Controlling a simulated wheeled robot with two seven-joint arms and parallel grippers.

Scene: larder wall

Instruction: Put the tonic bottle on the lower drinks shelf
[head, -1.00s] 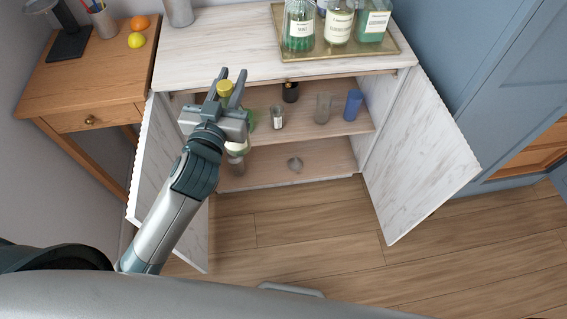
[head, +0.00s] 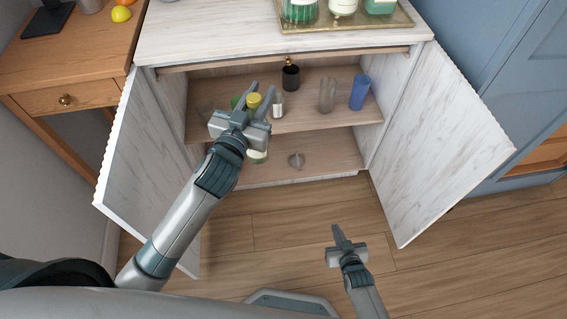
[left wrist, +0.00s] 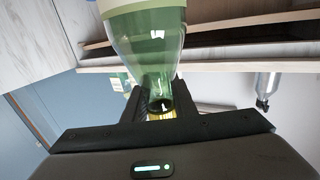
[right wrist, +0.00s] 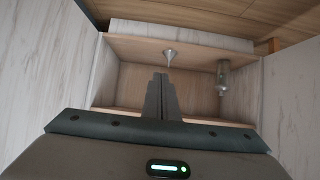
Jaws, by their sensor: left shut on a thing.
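The tonic bottle is green glass with a yellow cap (head: 254,100). My left gripper (head: 262,92) is shut on its neck, in front of the cabinet's left half. The bottle's green body (left wrist: 150,45) fills the top of the left wrist view; in the head view the gripper hides most of it. The lower shelf (head: 335,150) is a bare wooden board holding a small grey funnel-like thing (head: 296,160), also in the right wrist view (right wrist: 170,54). My right gripper (head: 337,234) is empty, its fingers together, low in front of the cabinet.
The upper shelf (head: 310,122) holds a black bottle (head: 290,76), a small labelled jar (head: 278,105), a clear glass (head: 327,96) and a blue cup (head: 359,92).

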